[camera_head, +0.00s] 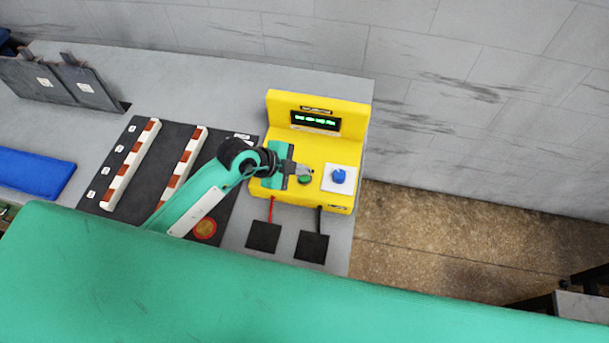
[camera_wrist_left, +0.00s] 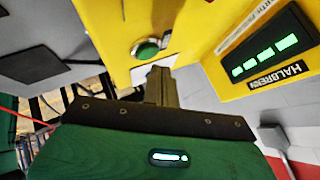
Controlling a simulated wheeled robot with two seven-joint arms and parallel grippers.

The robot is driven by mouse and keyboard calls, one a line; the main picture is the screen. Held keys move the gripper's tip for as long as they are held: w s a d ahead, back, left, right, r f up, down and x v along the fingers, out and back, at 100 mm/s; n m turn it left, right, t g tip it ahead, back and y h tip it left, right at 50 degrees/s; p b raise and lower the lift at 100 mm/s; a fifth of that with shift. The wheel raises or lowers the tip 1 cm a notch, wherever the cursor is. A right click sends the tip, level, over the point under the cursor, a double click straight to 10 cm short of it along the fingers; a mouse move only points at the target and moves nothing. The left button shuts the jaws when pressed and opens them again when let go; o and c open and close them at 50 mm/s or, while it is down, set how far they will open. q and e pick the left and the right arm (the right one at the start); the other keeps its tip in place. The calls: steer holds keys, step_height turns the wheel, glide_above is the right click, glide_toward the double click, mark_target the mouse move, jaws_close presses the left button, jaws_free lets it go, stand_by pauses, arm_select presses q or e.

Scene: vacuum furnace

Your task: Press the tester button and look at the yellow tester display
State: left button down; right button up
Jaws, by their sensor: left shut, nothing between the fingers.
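The yellow tester (camera_head: 285,112) stands at the right end of the grey table. Its dark display (camera_head: 316,121) is lit with green characters, too small to read; it also shows at an angle in the left wrist view (camera_wrist_left: 268,58). The round green button (camera_head: 305,180) sits on the tester's top face, and shows in a metal ring in the left wrist view (camera_wrist_left: 147,49). My left gripper (camera_head: 301,171) is shut and empty, its fingertips right beside the green button. I cannot tell whether they touch it. My right gripper is not in view.
A blue knob (camera_head: 339,176) on a white plate sits right of the button. Red and black leads run to two black pads (camera_head: 263,237). A dark mat (camera_head: 125,198) with two red-and-white strips lies left. A blue pad (camera_head: 35,172) lies further left. A wall stands behind.

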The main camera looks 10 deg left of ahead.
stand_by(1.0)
arm_select(q)
steer(key=shift+f, duration=0.15)
stand_by(0.4)
steer(key=shift+f, duration=0.3)
steer(key=shift+f, duration=0.4)
stand_by(0.8)
steer(key=shift+r, duration=0.15)
steer(key=shift+r+p, duration=0.7)
steer(key=shift+p, duration=0.5)
